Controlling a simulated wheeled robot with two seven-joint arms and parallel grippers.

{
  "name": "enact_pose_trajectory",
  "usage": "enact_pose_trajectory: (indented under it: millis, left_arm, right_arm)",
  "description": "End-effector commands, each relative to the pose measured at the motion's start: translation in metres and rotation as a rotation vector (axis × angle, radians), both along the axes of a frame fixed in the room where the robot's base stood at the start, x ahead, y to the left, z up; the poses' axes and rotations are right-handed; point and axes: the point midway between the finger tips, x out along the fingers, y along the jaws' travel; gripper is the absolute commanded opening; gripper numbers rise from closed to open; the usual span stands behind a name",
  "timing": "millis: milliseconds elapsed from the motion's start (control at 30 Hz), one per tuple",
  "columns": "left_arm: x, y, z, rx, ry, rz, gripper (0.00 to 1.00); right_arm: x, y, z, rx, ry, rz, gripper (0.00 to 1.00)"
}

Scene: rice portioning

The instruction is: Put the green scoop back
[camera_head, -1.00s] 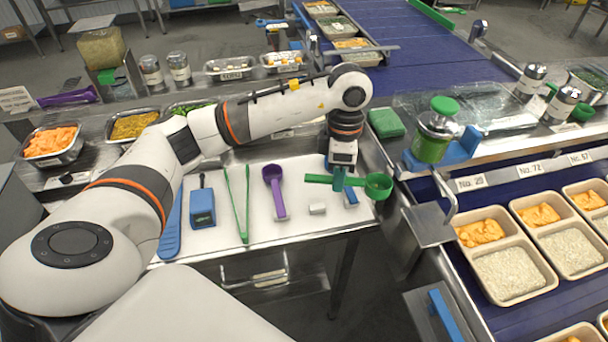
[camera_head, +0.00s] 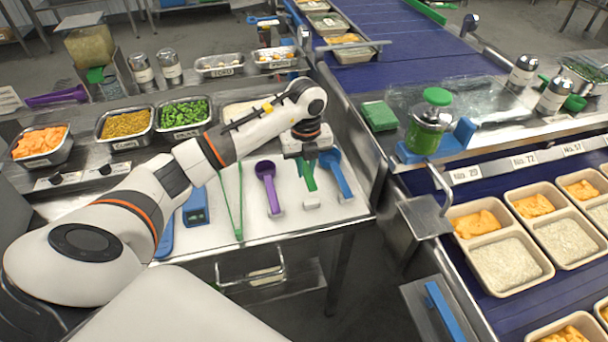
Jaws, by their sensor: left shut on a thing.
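My left gripper (camera_head: 306,158) is shut on the green scoop (camera_head: 309,178) over the right part of the white board (camera_head: 290,220). The scoop's green handle points down toward a small white block (camera_head: 312,203); I cannot tell whether they touch. The scoop's bowl is mostly hidden by the gripper. My right gripper is not in view.
Trays of orange (camera_head: 40,143) and green food (camera_head: 185,114) line the back. A green-lidded jar (camera_head: 428,125) and the conveyor with portioned trays (camera_head: 505,262) are to the right.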

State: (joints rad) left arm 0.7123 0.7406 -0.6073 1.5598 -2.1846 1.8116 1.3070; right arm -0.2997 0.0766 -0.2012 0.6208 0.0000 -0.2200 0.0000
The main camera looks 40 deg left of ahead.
Motion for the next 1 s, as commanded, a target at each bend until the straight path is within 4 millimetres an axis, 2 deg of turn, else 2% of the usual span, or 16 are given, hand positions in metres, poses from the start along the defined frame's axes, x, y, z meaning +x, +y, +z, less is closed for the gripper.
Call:
enact_pose_trajectory:
  millis: [267, 433, 800, 833, 933, 1000]
  left_arm:
    - [0.0, 0.0, -0.025, 0.0, 0.001, -0.002, 0.0]
    - [0.0, 0.0, -0.048, 0.0, 0.001, -0.002, 0.0]
    - [0.0, 0.0, -0.055, 0.002, -0.001, -0.003, 0.0]
    - [0.0, 0.0, -0.054, 0.002, -0.001, -0.003, 0.24]
    - [0.0, 0.0, -0.054, 0.001, -0.001, -0.003, 0.4]
    - [0.0, 0.0, -0.054, 0.001, -0.001, -0.003, 0.41]
  right_arm:
    - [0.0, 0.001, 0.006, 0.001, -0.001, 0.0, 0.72]
    - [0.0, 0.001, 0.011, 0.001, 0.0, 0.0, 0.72]
    - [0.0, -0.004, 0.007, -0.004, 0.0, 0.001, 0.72]
    - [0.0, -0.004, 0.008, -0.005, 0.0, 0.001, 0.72]
    - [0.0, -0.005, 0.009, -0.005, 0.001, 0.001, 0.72]
    - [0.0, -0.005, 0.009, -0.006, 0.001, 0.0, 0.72]
